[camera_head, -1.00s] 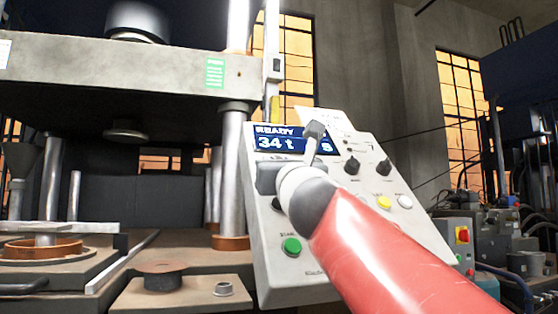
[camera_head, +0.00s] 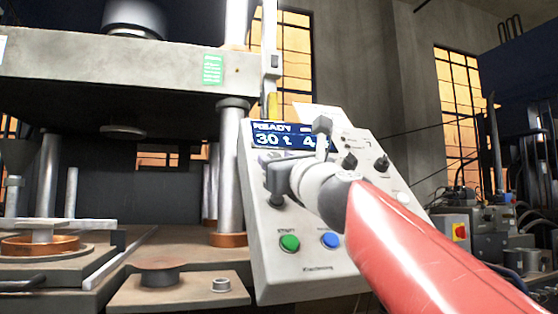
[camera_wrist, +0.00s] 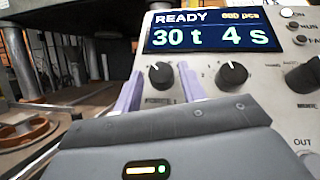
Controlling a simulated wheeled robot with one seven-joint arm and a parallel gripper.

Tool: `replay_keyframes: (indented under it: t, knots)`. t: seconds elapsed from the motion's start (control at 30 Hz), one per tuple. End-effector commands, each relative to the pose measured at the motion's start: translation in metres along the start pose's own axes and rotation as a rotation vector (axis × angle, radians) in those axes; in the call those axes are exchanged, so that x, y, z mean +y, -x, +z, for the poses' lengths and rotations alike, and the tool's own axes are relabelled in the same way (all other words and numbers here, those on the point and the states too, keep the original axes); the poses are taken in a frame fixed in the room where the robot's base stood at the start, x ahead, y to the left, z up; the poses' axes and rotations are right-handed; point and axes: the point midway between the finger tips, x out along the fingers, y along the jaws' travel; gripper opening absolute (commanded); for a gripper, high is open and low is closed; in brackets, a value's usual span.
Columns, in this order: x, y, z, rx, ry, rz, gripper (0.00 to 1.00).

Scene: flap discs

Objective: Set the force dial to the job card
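The force dial (camera_wrist: 160,74) is a black knob with a white pointer mark below the display in the wrist view. Its pointer is tilted to the upper left. My gripper (camera_wrist: 160,80) has its two pale purple fingers on either side of this dial, with a small gap showing on each side. In the head view, my gripper covers the dial. The display (camera_wrist: 212,31) reads READY, 30 t and 4 s; it also shows in the head view (camera_head: 283,134). A white card (camera_head: 316,112) stands at the console's top; I cannot read it or confirm it is the job card.
The sloped console (camera_head: 262,265) carries a second knob (camera_wrist: 232,74) close to my right finger. A green button (camera_head: 289,242) and a blue button (camera_head: 330,240) sit lower down. The press column (camera_head: 229,165) stands close on the left.

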Motion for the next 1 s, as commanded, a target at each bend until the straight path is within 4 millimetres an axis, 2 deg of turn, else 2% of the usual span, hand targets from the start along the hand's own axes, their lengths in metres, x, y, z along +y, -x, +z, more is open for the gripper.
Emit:
replay_keyframes:
  t: [0.07, 0.37, 0.47, 0.8, 1.0]
  knots:
    - [0.0, 0.0, 0.0, 0.0, 0.0, -0.001, 0.51]
    - [0.0, 0.002, 0.0, -0.001, 0.0, -0.001, 0.51]
    - [0.0, 0.012, 0.0, -0.003, 0.0, -0.002, 0.51]
    - [0.0, 0.067, -0.001, -0.001, 0.0, -0.003, 0.51]
    - [0.0, 0.078, -0.001, 0.0, 0.0, -0.001, 0.51]
